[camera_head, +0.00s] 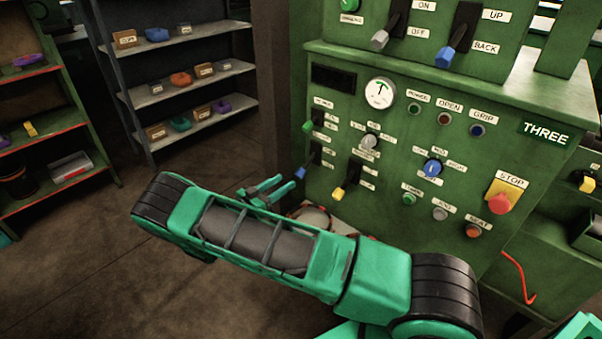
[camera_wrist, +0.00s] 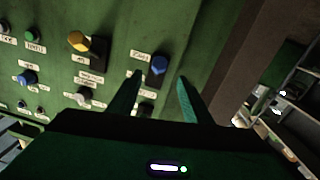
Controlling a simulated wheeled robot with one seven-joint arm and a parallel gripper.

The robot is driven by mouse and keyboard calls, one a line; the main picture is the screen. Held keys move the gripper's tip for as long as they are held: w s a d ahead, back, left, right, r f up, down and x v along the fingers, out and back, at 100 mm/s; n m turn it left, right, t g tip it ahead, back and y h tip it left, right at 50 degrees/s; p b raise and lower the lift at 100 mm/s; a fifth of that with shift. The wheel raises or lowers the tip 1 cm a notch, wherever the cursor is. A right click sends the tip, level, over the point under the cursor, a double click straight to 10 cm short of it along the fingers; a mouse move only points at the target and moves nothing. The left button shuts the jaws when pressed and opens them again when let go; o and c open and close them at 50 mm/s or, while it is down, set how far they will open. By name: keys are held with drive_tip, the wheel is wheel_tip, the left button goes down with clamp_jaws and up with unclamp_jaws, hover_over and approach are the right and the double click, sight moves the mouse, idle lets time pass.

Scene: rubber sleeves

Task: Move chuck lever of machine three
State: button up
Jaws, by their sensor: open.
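Machine three (camera_head: 530,132) is the green cabinet with a control panel on the right. Low on the panel's left side is a blue-knobbed lever (camera_head: 301,172), with a green-knobbed lever (camera_head: 308,127) above it and a yellow-knobbed lever (camera_head: 339,193) to its lower right. Their small labels are too blurred to tell which is the chuck lever. My gripper (camera_head: 289,182) is open and empty, just left of the blue-knobbed lever. In the wrist view, the blue knob (camera_wrist: 160,65) shows between and beyond the open fingertips (camera_wrist: 161,78); contact is not visible. The yellow knob (camera_wrist: 79,41) is to the left.
A red stop button (camera_head: 499,203) and several knobs and lamps are at the panel's right. Shelves (camera_head: 185,90) with small parts stand at the left. The floor (camera_head: 75,260) between is clear.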

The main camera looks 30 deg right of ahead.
sight(300, 171)
drive_tip(key=x, duration=1)
drive_tip(key=shift+d, duration=0.15)
clamp_jaws()
